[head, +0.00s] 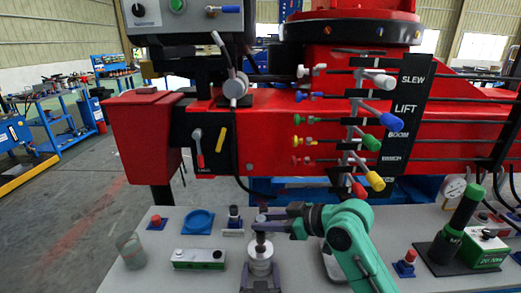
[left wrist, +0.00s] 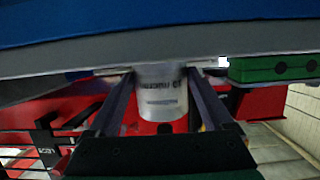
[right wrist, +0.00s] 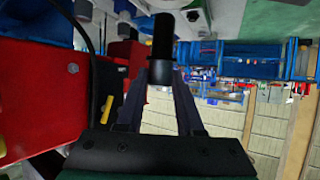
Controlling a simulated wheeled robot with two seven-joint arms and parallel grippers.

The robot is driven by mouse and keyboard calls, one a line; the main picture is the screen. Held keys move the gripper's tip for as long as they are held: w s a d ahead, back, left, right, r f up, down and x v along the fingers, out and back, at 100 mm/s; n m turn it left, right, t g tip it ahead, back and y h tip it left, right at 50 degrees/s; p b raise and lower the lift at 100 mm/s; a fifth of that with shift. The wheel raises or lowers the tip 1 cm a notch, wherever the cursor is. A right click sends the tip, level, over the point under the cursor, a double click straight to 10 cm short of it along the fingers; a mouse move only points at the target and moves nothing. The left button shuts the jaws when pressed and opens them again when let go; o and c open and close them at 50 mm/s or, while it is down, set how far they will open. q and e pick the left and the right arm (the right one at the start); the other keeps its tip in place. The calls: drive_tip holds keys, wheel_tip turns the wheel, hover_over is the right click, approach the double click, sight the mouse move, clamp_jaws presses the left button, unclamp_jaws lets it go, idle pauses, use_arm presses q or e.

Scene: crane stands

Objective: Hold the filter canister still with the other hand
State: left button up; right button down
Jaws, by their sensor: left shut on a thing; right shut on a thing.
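The filter canister (head: 260,262), a pale cylinder, stands upright at the front middle of the bench. My left gripper (head: 261,276) is shut on it low down, one finger on each side. In the left wrist view the canister (left wrist: 162,95) shows printed lettering between the fingers. My right gripper (head: 263,222) comes in from the right, above the canister, shut on a dark upright cylindrical piece (right wrist: 161,52). Its lower end is at the canister's top in the head view; whether the two are joined I cannot tell.
A green and white box (head: 198,258), a blue round dish (head: 197,222) and a clear cup (head: 131,250) stand to the left. A black stand with a green-topped cylinder (head: 458,225) is at right. The red crane body with levers (head: 365,120) rises behind the bench.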

use_arm(q)
drive_tip(key=o, duration=1.5)
drive_tip(key=shift+c, duration=0.2)
